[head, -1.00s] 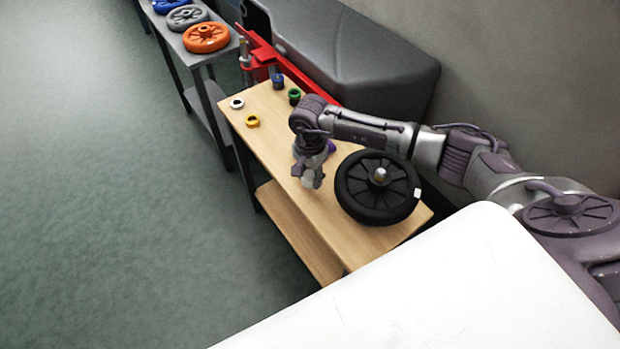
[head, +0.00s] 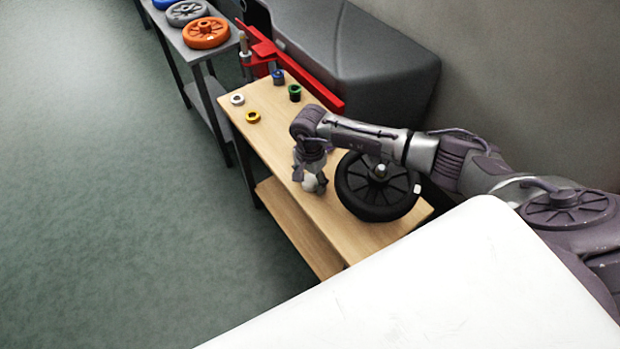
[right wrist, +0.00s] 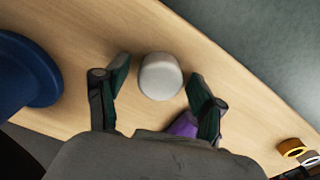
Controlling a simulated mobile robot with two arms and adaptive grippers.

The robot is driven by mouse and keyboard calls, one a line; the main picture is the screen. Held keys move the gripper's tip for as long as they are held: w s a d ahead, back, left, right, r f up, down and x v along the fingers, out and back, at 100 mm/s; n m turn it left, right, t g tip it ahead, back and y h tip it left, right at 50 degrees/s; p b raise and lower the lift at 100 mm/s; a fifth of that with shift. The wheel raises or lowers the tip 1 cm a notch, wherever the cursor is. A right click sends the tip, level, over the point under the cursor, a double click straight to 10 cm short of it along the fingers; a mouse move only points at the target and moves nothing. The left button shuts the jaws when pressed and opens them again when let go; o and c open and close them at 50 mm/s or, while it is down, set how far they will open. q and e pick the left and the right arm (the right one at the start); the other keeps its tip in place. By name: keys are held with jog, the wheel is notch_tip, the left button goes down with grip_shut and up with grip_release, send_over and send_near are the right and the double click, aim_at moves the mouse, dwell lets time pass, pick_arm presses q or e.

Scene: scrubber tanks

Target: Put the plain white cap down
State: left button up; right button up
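The plain white cap (right wrist: 160,77) is on the wooden bench top, between the two fingers of my right gripper (right wrist: 158,88) in the right wrist view. A narrow gap shows on each side of it, so the gripper is open around it. In the head view the white cap (head: 311,184) shows just below my right gripper (head: 310,177), near the bench's left edge. The fingers hide part of it there. My left gripper is not in view.
A black wheel (head: 376,205) lies right beside the gripper on the bench (head: 290,150). A purple thing (right wrist: 183,125) is partly hidden behind a finger. White (head: 237,99), yellow (head: 253,117), green (head: 295,92) and blue (head: 278,76) pieces stand at the far end, near a red frame (head: 300,66).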

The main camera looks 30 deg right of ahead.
aim_at(310, 179)
jog(key=shift+r, duration=0.1)
jog(key=shift+w+r, duration=0.1)
jog(key=shift+r, duration=0.2)
notch_tip(310, 179, up, 12)
jog(key=b, duration=0.2)
jog(key=shift+f, duration=0.25)
